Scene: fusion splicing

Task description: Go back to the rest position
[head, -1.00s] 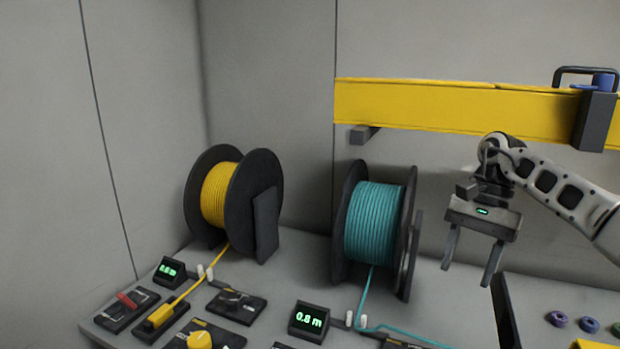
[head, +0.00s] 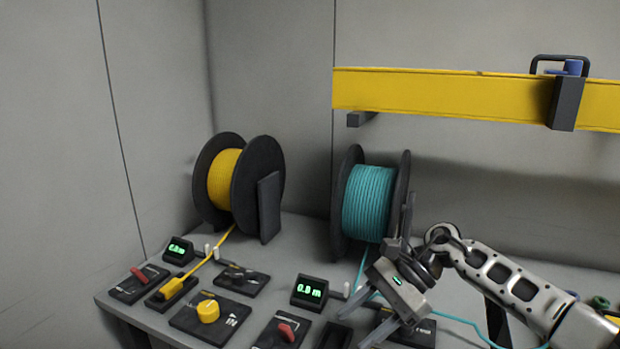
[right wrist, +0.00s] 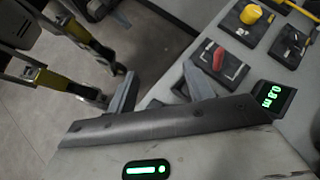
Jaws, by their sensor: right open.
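My right gripper (head: 388,328) is at the lower right of the head view, tilted with its fingers pointing down and left. It is open with nothing between its fingers, above the front of the bench near the teal cable. In the right wrist view its two spread fingers (right wrist: 158,82) point towards the bench edge, and the gap between them is empty. My left gripper is not in the head view, and I cannot make it out for sure in the wrist view.
A yellow cable spool (head: 223,180) and a teal cable spool (head: 367,203) stand at the back of the bench. Control plates, a yellow knob (head: 208,311) and a 0.8 m display (head: 310,291) lie in front. A yellow beam (head: 440,92) crosses the back wall.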

